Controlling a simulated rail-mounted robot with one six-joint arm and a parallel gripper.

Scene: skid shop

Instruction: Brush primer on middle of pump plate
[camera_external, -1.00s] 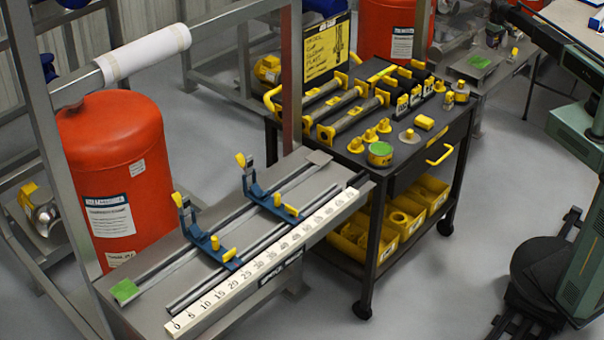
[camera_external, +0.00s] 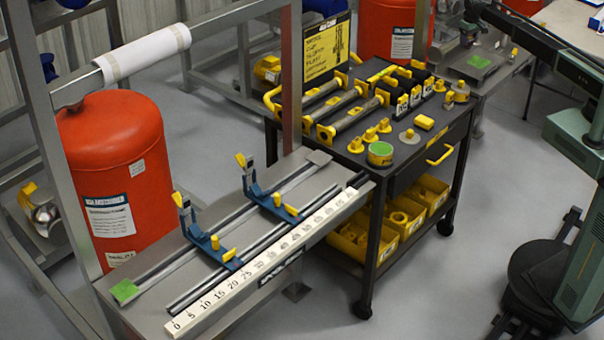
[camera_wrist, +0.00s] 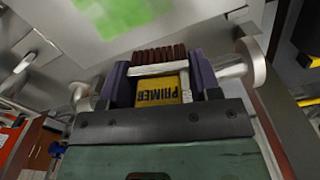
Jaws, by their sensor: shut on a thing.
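My gripper (camera_wrist: 160,76) is shut on a primer brush with a yellow PRIMER label (camera_wrist: 160,92) and dark red bristles (camera_wrist: 153,56). In the wrist view the bristles point towards a grey metal plate (camera_wrist: 195,27) with a bright green patch (camera_wrist: 120,12). The bristles appear apart from the green patch; whether they touch metal cannot be told. In the external view a green patch (camera_external: 479,62) shows on the plate of the rear skid, under the end of my arm. The brush is too small to make out there.
A black tool cart (camera_external: 425,150) with yellow parts and a green-topped tin (camera_external: 380,153) stands before that skid. A front skid (camera_external: 150,300) has blue clamps, a ruler and another green patch (camera_external: 125,290). Metal pipework (camera_wrist: 235,65) lies close beside my gripper. Orange tanks (camera_external: 112,175) stand behind.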

